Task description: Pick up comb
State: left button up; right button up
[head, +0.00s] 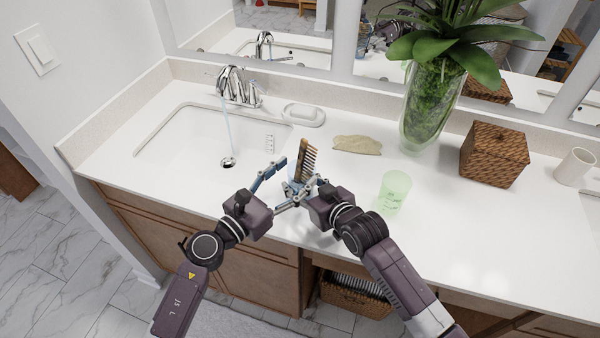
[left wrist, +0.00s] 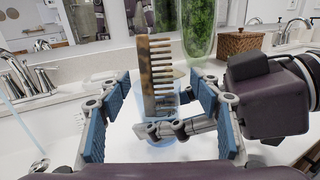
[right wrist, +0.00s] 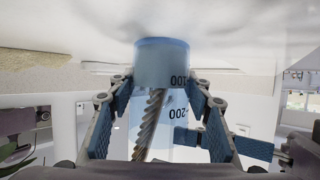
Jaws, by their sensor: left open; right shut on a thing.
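My right gripper (right wrist: 162,85) is shut on the blue cup (right wrist: 161,65), which shows printed "100" marks. In the head view the fingers of both grippers overlap and partly hide the cup.
A sink (head: 190,145) with running water lies left. A soap dish (head: 303,114) and a beige cloth-like piece (head: 357,145) lie behind. A green glass (head: 394,192), plant vase (head: 428,110), woven box (head: 494,155) and white mug (head: 575,167) stand right.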

aim_at(307, 161)
pick_arm(q)
jog(key=x, duration=0.4)
jog(key=shift+r, duration=0.1)
jog(key=shift+a, duration=0.1)
jog(key=c, duration=1)
jog(key=shift+c, duration=0.2)
jog(key=shift+r, duration=0.1)
notch_tip(307, 161, up, 10)
dwell(0.3)
pick_arm(e)
jog(key=o, duration=1.4)
jog(key=shift+c, duration=0.2)
